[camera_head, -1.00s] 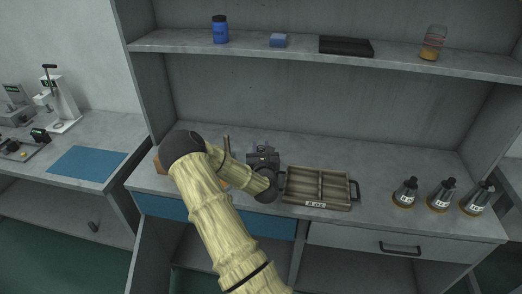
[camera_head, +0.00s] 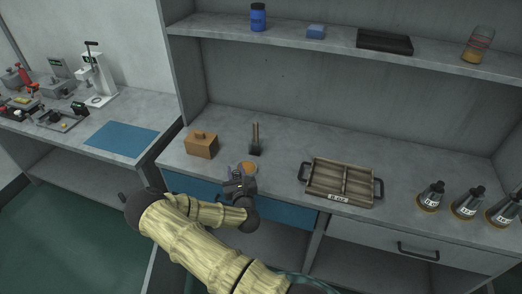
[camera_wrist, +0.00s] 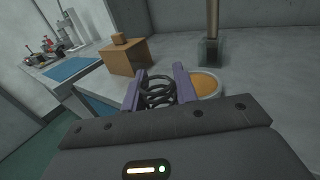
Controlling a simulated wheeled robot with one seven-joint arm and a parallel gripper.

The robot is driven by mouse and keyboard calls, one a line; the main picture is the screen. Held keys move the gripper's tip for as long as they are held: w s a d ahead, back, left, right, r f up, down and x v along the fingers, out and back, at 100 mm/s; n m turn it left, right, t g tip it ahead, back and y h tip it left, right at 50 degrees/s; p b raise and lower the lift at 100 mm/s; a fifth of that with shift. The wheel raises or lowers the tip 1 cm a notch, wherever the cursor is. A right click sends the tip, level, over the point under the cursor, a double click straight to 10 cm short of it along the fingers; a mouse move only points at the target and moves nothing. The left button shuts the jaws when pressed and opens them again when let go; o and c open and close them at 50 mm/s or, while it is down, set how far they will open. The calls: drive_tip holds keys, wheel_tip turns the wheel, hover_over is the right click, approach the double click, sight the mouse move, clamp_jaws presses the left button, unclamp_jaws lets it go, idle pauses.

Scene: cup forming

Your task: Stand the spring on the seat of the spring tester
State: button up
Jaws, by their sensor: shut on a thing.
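The spring (camera_wrist: 158,92) is a dark coil between the two purple fingers of my gripper (camera_wrist: 157,88) in the wrist view. My gripper is shut on it and holds it in front of the workbench. In the head view my gripper (camera_head: 238,182) is near the bench's front edge above the blue drawer; the spring is too small to make out there. The spring tester (camera_head: 96,76) appears to be the white stand with a tall black lever on the left bench. It also shows small and blurred in the wrist view (camera_wrist: 70,30).
A blue mat (camera_head: 122,138) lies on the left bench, with trays and small tools farther left. A wooden block (camera_head: 201,146), an orange-filled dish (camera_head: 247,167) and a dark upright holder (camera_head: 255,142) stand near my gripper. A divided tray (camera_head: 341,182) and labelled flasks (camera_head: 430,196) are right.

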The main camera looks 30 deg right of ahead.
drive_tip(key=s+a+f+n+y+p, duration=0.1)
drive_tip(key=s+a+y, duration=0.1)
drive_tip(key=a, duration=0.4)
drive_tip(key=s+a+f+n+y, duration=0.1)
drive_tip(key=s+a+n+y, duration=0.1)
drive_tip(key=a, duration=0.5)
drive_tip(key=shift+s+a+t+y+p, duration=0.25)
drive_tip(key=shift+s+t+y+p, duration=0.2)
drive_tip(key=shift+y, duration=0.15)
drive_tip(key=shift+f, duration=0.15)
